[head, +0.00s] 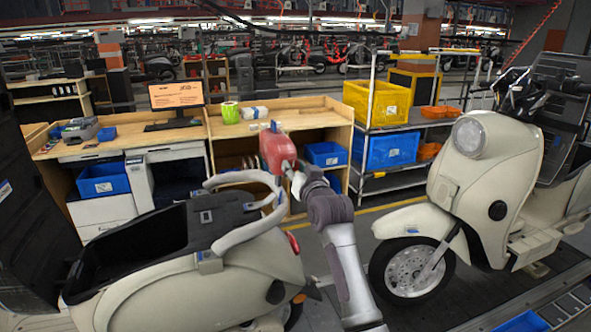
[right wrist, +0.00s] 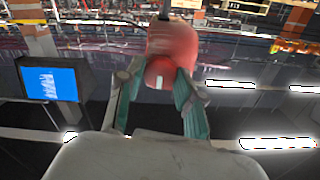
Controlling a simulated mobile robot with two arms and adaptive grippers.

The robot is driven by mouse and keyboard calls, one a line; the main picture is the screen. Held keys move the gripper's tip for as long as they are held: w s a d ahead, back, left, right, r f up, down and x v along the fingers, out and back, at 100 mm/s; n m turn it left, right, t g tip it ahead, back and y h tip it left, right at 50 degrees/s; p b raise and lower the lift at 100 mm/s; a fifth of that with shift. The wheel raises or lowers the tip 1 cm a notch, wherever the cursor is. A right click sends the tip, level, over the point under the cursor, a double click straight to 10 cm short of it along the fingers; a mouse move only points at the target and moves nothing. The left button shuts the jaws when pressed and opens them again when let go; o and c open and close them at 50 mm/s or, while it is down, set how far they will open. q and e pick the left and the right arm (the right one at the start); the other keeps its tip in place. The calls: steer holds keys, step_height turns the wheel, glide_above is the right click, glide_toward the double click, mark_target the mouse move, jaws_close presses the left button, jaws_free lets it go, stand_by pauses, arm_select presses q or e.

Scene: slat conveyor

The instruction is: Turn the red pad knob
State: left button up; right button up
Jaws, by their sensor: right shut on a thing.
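The red pad (head: 277,148) is a rounded red block in the middle of the head view, in front of the wooden bench. My right gripper (head: 288,170) reaches up to its lower right side. In the right wrist view the red pad (right wrist: 172,40) is ahead, and its round red knob (right wrist: 166,72) with a small white mark faces me. The teal-padded fingers of my right gripper (right wrist: 160,92) stand on both sides of the knob and are shut on it. Exact finger contact is blurred. My left gripper is not in view.
A cream scooter (head: 200,265) stands below the pad, its grab rail (head: 245,228) close to my right arm. Another scooter (head: 480,180) stands at the right. Behind are a wooden bench (head: 320,118) and a rack with a yellow bin (head: 377,101) and a blue bin (head: 388,150).

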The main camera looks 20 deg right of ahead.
steer(key=shift+f, duration=0.1)
steer(key=o, duration=1.2)
steer(key=shift+c, duration=0.2)
steer(key=shift+s, duration=0.1)
steer(key=s, duration=1.1)
steer(key=shift+s+d, duration=0.2)
steer(key=shift+s, duration=0.2)
steer(key=shift+f, duration=0.1)
